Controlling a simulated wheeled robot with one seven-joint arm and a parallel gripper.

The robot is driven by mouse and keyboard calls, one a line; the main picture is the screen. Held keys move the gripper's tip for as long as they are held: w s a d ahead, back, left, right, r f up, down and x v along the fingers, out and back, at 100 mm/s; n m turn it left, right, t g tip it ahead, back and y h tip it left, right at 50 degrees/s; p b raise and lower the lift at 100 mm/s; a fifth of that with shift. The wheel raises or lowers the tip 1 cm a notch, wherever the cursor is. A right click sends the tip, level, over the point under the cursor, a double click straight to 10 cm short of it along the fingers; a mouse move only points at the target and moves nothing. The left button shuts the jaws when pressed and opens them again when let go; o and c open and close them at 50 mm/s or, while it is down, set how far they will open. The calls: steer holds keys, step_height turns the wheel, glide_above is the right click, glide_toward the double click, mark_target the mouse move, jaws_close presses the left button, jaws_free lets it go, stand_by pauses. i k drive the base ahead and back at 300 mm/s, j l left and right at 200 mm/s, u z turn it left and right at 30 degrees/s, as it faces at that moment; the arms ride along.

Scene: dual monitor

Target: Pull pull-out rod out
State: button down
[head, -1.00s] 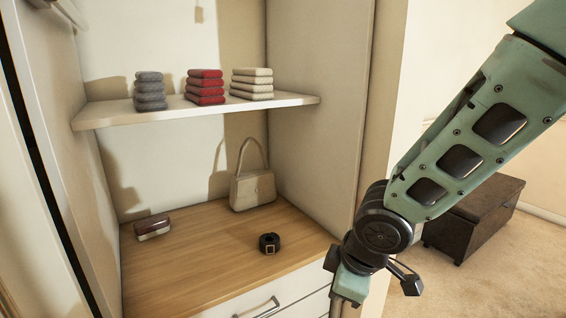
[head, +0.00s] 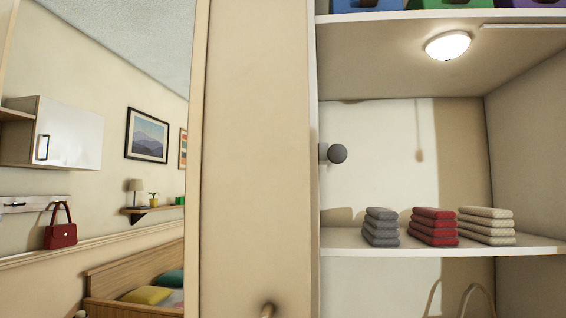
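What looks like the pull-out rod (head: 337,153) shows as a dark grey round knob on a short light stem. It sits at the inner left side of the wardrobe, above the middle shelf. The rest of the rod, if any, cannot be made out. My gripper is not in view now, so whether it is open or shut does not show.
The wardrobe's middle shelf (head: 345,241) bears grey (head: 381,227), red (head: 433,226) and cream (head: 486,225) folded stacks. A lit lamp (head: 447,45) is overhead. A wide beige panel (head: 258,150) stands left of the opening. A bed (head: 130,275) is beyond.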

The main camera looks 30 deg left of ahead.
mark_target(337, 154)
steer(key=u, duration=0.95)
